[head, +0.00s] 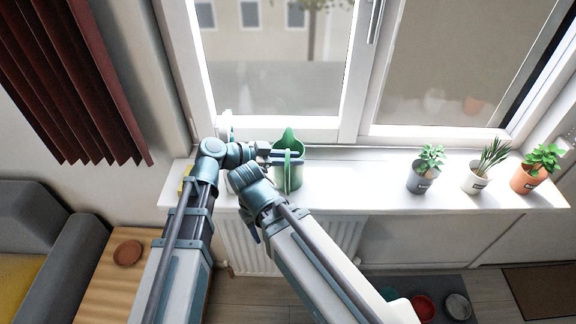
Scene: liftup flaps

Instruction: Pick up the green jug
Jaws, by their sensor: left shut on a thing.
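The green jug (289,174) stands upright on the white window sill, below the window frame. Its spout points up and its handle faces me. My left gripper (286,155) reaches in from the left at the jug's upper part and is shut on it, around the handle area. The exact finger contact is too small to see clearly. My right arm comes up from the lower right and its wrist is folded close beside the left forearm; I cannot make out its gripper.
Three potted plants, in a grey pot (421,179), a white pot (474,180) and an orange pot (526,179), stand on the right of the sill (350,185). The sill between jug and plants is clear. A radiator (340,232) is below. A wooden side table (108,285) is lower left.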

